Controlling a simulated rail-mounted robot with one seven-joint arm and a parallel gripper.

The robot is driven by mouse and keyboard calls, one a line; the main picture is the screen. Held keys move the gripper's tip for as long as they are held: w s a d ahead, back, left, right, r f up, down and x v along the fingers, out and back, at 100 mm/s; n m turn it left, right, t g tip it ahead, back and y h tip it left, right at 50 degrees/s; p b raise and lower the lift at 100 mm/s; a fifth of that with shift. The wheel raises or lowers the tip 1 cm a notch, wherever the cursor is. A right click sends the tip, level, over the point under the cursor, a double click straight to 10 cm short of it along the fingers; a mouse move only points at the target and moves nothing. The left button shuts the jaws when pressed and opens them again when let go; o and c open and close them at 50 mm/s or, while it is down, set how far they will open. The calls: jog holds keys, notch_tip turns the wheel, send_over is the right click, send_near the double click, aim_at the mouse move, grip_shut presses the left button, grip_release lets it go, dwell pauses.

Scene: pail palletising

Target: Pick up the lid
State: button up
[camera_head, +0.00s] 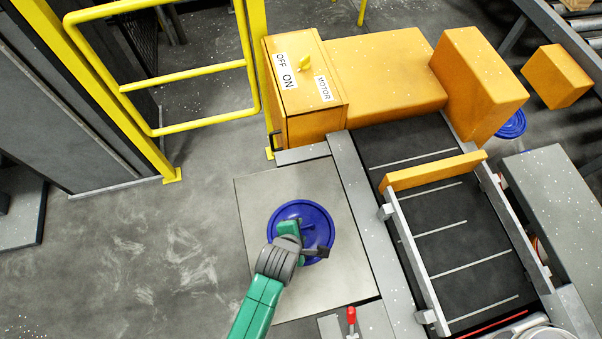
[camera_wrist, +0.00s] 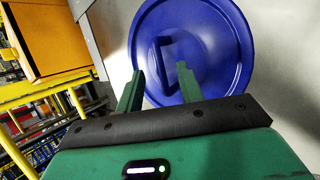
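The lid (camera_head: 316,222) is a round blue disc lying on a grey square plate (camera_head: 262,205). In the wrist view the lid (camera_wrist: 215,35) shows a raised rim and a blue handle (camera_wrist: 163,60) on its top. My gripper (camera_wrist: 160,78) is open, its two green fingers apart with the handle showing between and beyond their tips. In the head view my gripper (camera_head: 303,243) is over the lid and hides part of it. Whether the fingers touch the lid cannot be told.
A conveyor (camera_head: 430,225) with an orange bar (camera_head: 433,171) across it runs right of the plate. An orange motor box (camera_head: 300,90) with an ON/OFF switch stands behind the plate. A yellow railing (camera_head: 185,80) is at upper left. Another blue round thing (camera_head: 512,125) shows at far right.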

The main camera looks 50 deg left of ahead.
jog(key=shift+w+a+f, duration=0.2)
jog(key=shift+w+f, duration=0.05)
jog(key=shift+f, duration=0.25)
grip_shut()
jog(key=shift+r, duration=0.1)
